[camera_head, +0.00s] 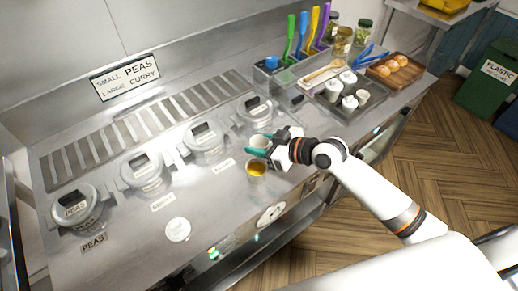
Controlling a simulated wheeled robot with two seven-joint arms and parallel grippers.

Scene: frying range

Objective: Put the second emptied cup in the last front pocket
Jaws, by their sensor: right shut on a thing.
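My right gripper (260,146) reaches in from the right, its teal fingers shut on a small pale cup (259,140). The cup is above or at the steel counter near the lidded pots; I cannot tell whether it touches the surface. Just in front of it stands another small cup (256,170) with yellow-orange contents. At the back right a grey tray (318,97) holds several small white cups (349,102). The cups and the viewing angle hide much of its pockets. My left gripper is not in view.
Several lidded steel pots (145,172) line the counter. The front-left counter is mostly clear.

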